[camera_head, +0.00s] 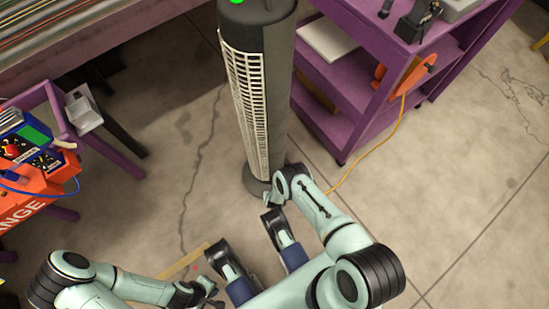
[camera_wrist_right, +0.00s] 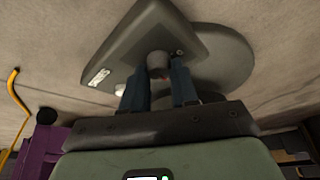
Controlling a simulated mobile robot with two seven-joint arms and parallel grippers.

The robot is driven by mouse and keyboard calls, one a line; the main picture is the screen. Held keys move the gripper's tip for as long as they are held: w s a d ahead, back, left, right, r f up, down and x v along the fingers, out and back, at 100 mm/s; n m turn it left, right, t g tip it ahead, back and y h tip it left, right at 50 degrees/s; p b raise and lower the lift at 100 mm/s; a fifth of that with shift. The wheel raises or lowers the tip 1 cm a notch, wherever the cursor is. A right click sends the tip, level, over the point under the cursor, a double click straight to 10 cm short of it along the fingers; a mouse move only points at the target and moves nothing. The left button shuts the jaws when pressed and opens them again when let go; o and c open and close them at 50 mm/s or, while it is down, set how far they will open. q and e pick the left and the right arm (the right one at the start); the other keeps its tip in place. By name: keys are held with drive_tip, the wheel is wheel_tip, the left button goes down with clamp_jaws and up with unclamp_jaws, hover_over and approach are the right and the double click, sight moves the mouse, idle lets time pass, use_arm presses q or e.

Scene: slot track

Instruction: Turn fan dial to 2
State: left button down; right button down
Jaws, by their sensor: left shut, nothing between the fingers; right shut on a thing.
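The tall grey tower fan (camera_head: 268,80) stands upright on the floor with its pale grille facing left. In the right wrist view, a flat grey part (camera_wrist_right: 130,45) with a white label lies before a round grey disc. A small round dial knob (camera_wrist_right: 158,62) sits on that flat part. My right gripper (camera_wrist_right: 160,88) is shut on the knob, a finger on each side. In the head view the right gripper (camera_head: 268,197) is low beside the fan's base, its fingertips hard to see. My left gripper (camera_head: 213,293) is shut and empty near the bottom. Dial markings are not readable.
A purple shelf unit (camera_head: 340,100) with an orange cord reel (camera_head: 415,72) stands right of the fan. A purple bench (camera_head: 100,60) is at upper left, and an orange box (camera_head: 35,185) at the left edge. Open concrete floor lies at right.

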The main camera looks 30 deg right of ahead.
drive_tip(key=shift+w+m+h, duration=0.1)
drive_tip(key=shift+m+h, duration=0.3)
drive_tip(key=shift+m, duration=0.6)
drive_tip(key=shift+g, duration=0.3)
drive_tip(key=c, duration=0.9)
unclamp_jaws()
drive_tip(key=shift+r, duration=0.1)
use_arm(q)
drive_tip(key=w+d+r+t+p, duration=0.2)
drive_tip(key=w+r+t+p, duration=0.2)
drive_tip(key=w+r, duration=0.5)
drive_tip(key=shift+w+r+m+t+p, duration=0.2)
drive_tip(key=shift+w+m+t+p, duration=0.15)
drive_tip(key=shift+w+p, duration=1.15)
use_arm(e)
drive_tip(key=v, duration=1.3)
use_arm(q)
drive_tip(key=shift+w, duration=0.1)
use_arm(e)
drive_tip(key=shift+r, duration=0.1)
